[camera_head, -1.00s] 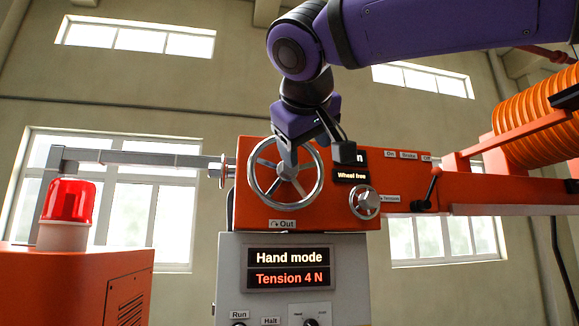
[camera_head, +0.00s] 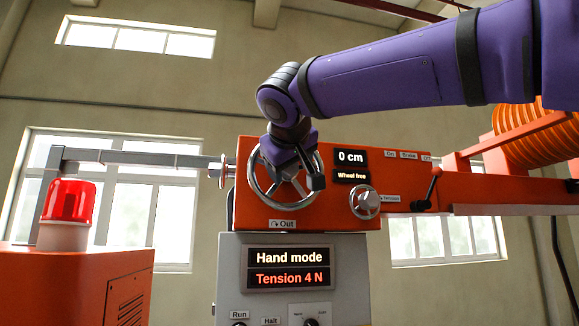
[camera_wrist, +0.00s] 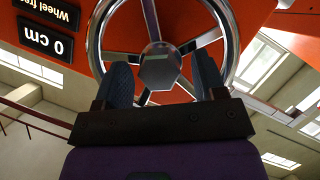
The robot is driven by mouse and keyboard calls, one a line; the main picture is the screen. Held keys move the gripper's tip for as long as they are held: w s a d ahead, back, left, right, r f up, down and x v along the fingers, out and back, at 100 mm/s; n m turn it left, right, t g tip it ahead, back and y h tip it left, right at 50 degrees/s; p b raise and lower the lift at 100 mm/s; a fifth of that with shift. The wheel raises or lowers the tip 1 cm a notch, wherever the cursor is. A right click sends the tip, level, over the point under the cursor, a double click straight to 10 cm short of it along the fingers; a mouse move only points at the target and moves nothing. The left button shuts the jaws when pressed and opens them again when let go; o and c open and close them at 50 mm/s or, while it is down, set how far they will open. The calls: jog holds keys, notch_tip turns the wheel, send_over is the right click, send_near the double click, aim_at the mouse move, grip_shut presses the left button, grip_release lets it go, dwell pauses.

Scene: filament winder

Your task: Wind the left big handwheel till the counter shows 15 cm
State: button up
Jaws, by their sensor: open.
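The left big handwheel (camera_head: 254,190) is a chrome spoked wheel on the front of the orange housing (camera_head: 340,218). The wheel (camera_wrist: 232,50) also shows in the wrist view, with its hub (camera_wrist: 160,68) between my fingers. My gripper (camera_head: 300,180) is in front of the wheel and hides its upper middle. In the wrist view my gripper (camera_wrist: 165,82) is open, one finger on each side of the hub; I cannot tell whether they touch the wheel. The counter (camera_head: 350,157) reads 0 cm. The sign below it (camera_head: 351,176) reads "Wheel free".
A small handwheel (camera_head: 364,202) labelled Tension sits right of the big wheel, with a black-knobbed lever (camera_head: 430,190) beyond it. The lower display (camera_head: 289,268) reads "Hand mode, Tension 4 N". A red beacon (camera_head: 67,202) stands at left. An "Out" arrow label (camera_head: 283,224) is under the wheel.

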jog(key=shift+w+f, duration=0.1)
jog(key=shift+w, duration=0.1)
grip_shut()
dwell(0.3)
